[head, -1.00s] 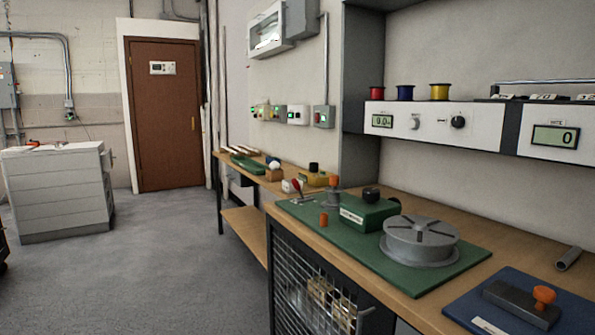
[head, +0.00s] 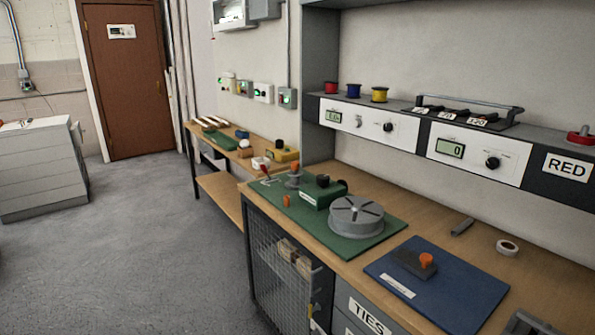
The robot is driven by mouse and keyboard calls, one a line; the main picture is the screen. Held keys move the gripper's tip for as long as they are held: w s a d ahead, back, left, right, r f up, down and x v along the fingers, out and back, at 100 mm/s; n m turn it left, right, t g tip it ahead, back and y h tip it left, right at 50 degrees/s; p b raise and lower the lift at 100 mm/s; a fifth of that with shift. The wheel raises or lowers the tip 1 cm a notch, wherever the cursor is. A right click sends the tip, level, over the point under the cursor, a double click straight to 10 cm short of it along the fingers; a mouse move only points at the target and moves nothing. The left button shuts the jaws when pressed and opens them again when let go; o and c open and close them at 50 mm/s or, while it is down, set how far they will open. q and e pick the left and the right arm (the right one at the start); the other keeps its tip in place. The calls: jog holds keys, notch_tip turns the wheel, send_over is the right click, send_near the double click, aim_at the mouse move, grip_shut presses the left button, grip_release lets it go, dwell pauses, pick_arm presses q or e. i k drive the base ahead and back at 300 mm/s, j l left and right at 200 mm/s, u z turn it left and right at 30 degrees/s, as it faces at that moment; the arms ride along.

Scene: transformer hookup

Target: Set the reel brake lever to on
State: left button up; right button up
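A green mat (head: 385,238) lies on the wooden bench. A small lever with a red handle (head: 264,169) stands at its far left corner, tilted. It may be the reel brake lever, but it is too small to read its label or setting. Beside it is a grey post with an orange top (head: 294,172). A small orange knob (head: 286,201) sits near the mat's front edge. A green box with a black knob (head: 322,193) and a grey slotted round disc (head: 357,216) are also on the mat. Neither of my grippers can be made out.
A blue mat (head: 460,293) holds a dark block with an orange knob (head: 426,261). A tape roll (head: 507,247) and a grey tube (head: 462,227) lie behind. Meter panels (head: 360,120) and spools (head: 352,90) line the shelf. The grey floor (head: 130,260) is open at left.

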aim_at(263, 166)
jog(key=i+j+z, duration=0.15)
jog(key=j+z, duration=0.25)
jog(key=i+j+z, duration=0.1)
jog(key=j+z, duration=0.25)
jog(key=i+j+z, duration=0.1)
jog(key=j+z, duration=0.15)
jog(key=j, duration=0.75)
